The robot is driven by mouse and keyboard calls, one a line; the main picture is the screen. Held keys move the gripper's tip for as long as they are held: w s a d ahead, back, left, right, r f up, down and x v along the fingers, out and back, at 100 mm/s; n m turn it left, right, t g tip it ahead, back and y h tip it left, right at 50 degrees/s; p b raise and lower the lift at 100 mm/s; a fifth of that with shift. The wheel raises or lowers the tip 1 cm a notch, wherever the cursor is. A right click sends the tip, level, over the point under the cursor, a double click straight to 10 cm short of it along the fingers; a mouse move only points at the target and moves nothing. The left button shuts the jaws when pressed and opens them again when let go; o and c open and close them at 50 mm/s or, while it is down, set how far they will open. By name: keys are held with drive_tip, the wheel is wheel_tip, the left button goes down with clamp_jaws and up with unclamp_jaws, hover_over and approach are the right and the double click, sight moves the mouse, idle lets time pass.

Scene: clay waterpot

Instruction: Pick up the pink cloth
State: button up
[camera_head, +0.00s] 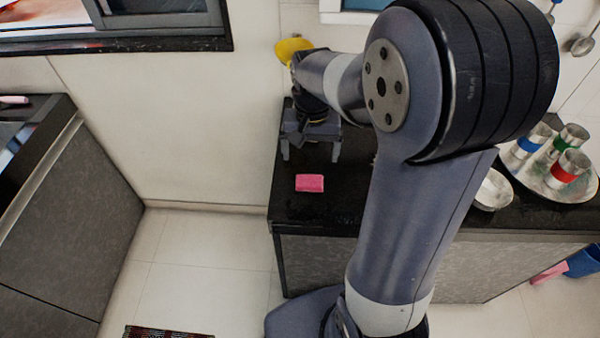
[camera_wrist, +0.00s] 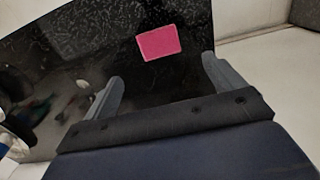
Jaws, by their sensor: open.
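The pink cloth (camera_head: 309,183) is a small folded rectangle lying flat on the black countertop (camera_head: 330,213), near its left front corner. My gripper (camera_head: 311,153) is above the counter, behind the cloth in the head view, with its fingers apart and nothing between them. In the wrist view the cloth (camera_wrist: 158,43) lies ahead of the two spread fingers (camera_wrist: 160,75), roughly between their lines and apart from them. No part of the cloth is hidden in either view.
A tray (camera_head: 578,193) with several metal cups stands at the right of the counter, with a white dish (camera_head: 493,190) beside it. A yellow object (camera_head: 292,49) is behind my wrist. The counter around the cloth is clear. Another cabinet (camera_head: 70,205) stands at left across a floor gap.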

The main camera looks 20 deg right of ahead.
sight(310, 180)
wheel_tip(310, 180, down, 9)
drive_tip(key=shift+s+f, duration=0.1)
drive_tip(key=shift+s, duration=0.05)
idle(0.4)
drive_tip(key=shift+c, duration=0.2)
drive_tip(key=c, duration=1.1)
wheel_tip(310, 180, up, 10)
drive_tip(key=shift+r, duration=0.1)
drive_tip(key=o, duration=0.5)
drive_tip(key=c, duration=0.4)
drive_tip(key=shift+o, duration=0.2)
